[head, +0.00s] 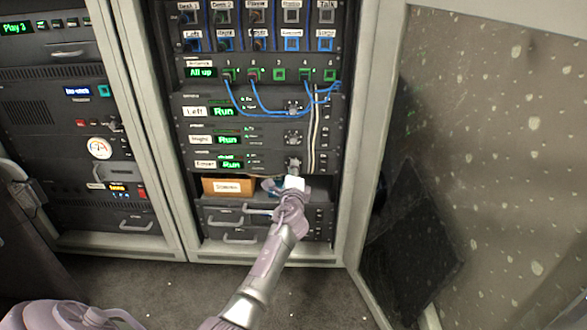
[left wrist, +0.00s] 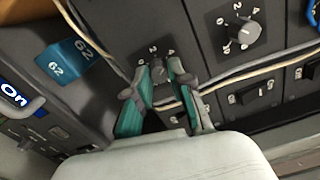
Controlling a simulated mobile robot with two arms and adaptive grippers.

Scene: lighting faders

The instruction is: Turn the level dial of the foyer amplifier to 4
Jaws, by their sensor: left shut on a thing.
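The foyer amplifier (head: 256,166) is the lowest of three similar black units in the middle rack, its small display reading Run. Its level dial (head: 293,162) is on the right of its face, largely covered by my left gripper (head: 293,178) in the head view. In the left wrist view the dial (left wrist: 161,74) shows between the teal-padded fingers of my left gripper (left wrist: 161,68), which is shut on it. Scale figures including 2 and 4 show around it; I cannot tell what its pointer reads. My right gripper is not in view.
Another amplifier dial (left wrist: 243,31) is close by in the left wrist view. Blue patch cables (head: 262,108) and a pale cable (head: 314,130) hang near the units. A cardboard box (head: 228,187) is below.

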